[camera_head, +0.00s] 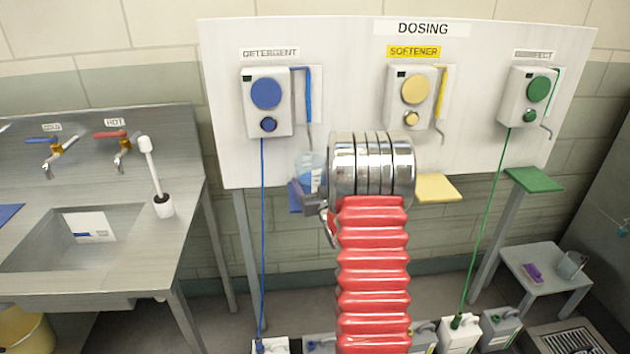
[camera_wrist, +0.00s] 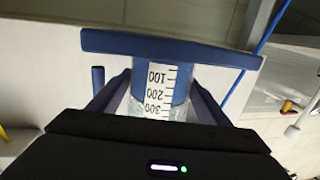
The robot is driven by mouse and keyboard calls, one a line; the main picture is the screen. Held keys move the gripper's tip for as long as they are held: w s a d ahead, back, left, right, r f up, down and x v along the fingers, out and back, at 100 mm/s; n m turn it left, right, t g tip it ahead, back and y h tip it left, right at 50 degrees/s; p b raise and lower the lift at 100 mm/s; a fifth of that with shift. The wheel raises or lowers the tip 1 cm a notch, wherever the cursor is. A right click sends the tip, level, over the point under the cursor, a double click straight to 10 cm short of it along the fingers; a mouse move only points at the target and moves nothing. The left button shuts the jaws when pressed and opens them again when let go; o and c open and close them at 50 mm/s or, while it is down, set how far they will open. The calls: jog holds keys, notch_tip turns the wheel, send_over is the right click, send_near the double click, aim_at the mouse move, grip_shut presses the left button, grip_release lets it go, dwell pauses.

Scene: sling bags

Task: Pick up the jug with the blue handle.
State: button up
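A clear jug (camera_wrist: 180,92) with a white scale marked 100, 200 and 300 stands between the fingers of my gripper (camera_wrist: 161,82) in the wrist view, where the scale appears upside down. Blue shows behind or inside the jug; I cannot tell whether it is the handle or liquid. The fingers flank the jug closely, but whether they touch it is unclear. In the head view the jug (camera_head: 310,170) is at the blue shelf (camera_head: 295,198) under the detergent dispenser (camera_head: 266,101), partly hidden by my gripper and arm. The blue shelf (camera_wrist: 170,47) also spans the top of the wrist view.
The dosing board (camera_head: 330,60) carries softener and green-knobbed dispensers to the right, with a yellow shelf (camera_head: 437,188) and a green shelf (camera_head: 534,180). A steel sink (camera_head: 90,245) is at left. A small stool (camera_head: 545,272) and several canisters stand low at right.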

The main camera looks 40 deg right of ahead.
jog(key=c, duration=1.1)
jog(key=shift+r, duration=0.95)
jog(key=v, duration=1.2)
jog(key=f+v, duration=0.1)
jog(key=v, duration=0.5)
jog(key=shift+f, duration=0.15)
jog(key=w+a+n+y, duration=0.1)
jog(key=w+a, duration=0.4)
jog(key=a, duration=0.7)
jog(key=w+a+f+n+t+y, duration=0.1)
jog(key=w+a+n+y, duration=0.1)
jog(key=a, duration=1)
jog(key=w+a+f+n+y, duration=0.1)
jog(key=w+a+y, duration=0.2)
jog(key=w+a, duration=0.4)
jog(key=shift+w+a+f+n+y, duration=0.1)
jog(key=shift+w+a+n+y, duration=0.1)
jog(key=shift+a, duration=1.1)
jog(key=shift+w+a+f+n+y, duration=0.1)
jog(key=shift+a+y, duration=0.1)
jog(key=shift+a, duration=1.15)
